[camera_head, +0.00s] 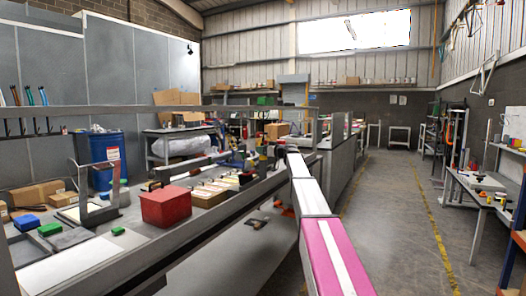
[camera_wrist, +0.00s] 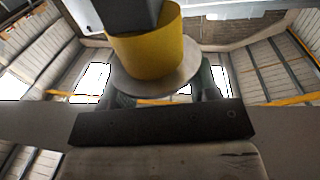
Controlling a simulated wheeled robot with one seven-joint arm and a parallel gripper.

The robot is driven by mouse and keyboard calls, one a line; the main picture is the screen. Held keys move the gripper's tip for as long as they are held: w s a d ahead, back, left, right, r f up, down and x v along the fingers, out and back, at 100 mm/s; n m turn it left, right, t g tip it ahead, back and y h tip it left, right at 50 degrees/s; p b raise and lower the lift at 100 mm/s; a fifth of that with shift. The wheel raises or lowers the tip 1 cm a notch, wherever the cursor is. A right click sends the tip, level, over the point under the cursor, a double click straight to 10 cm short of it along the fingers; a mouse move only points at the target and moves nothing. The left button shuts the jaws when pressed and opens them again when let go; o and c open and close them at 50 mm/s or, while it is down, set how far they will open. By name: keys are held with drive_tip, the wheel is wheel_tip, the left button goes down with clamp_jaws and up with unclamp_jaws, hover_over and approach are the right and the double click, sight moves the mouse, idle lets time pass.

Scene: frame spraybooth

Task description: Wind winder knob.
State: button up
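A yellow cylinder (camera_wrist: 152,50) with a dark block (camera_wrist: 128,12) at its top and a pale grey disc (camera_wrist: 155,80) at its lower end fills the upper middle of the wrist view. I cannot tell for sure whether it is the winder knob. My gripper (camera_wrist: 164,92) shows as two dark green finger-like parts apart, left and right of the disc and partly behind it. Whether they touch anything is hidden. In the head view my pink and white arm reaches forward to the bench's right end, where my gripper is too small to make out.
A side table (camera_head: 478,188) stands at right. The floor aisle (camera_head: 400,190) between is clear.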

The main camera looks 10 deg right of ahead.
drive_tip(key=c, duration=0.7)
drive_tip(key=shift+w, duration=0.1)
drive_tip(key=n+g+y, duration=0.2)
drive_tip(key=n+g, duration=0.1)
drive_tip(key=shift+w+g+y, duration=0.15)
drive_tip(key=shift+g+y, duration=0.15)
drive_tip(key=shift+g, duration=0.1)
drive_tip(key=n+g+y, duration=0.2)
drive_tip(key=n+g, duration=0.1)
drive_tip(key=g, duration=0.2)
drive_tip(key=shift+n, duration=0.3)
drive_tip(key=n+g, duration=0.3)
drive_tip(key=g, duration=0.2)
drive_tip(key=shift+s+n+g, duration=0.2)
drive_tip(key=shift+n+g, duration=0.9)
drive_tip(key=shift+g, duration=0.6)
drive_tip(key=shift+h, duration=0.3)
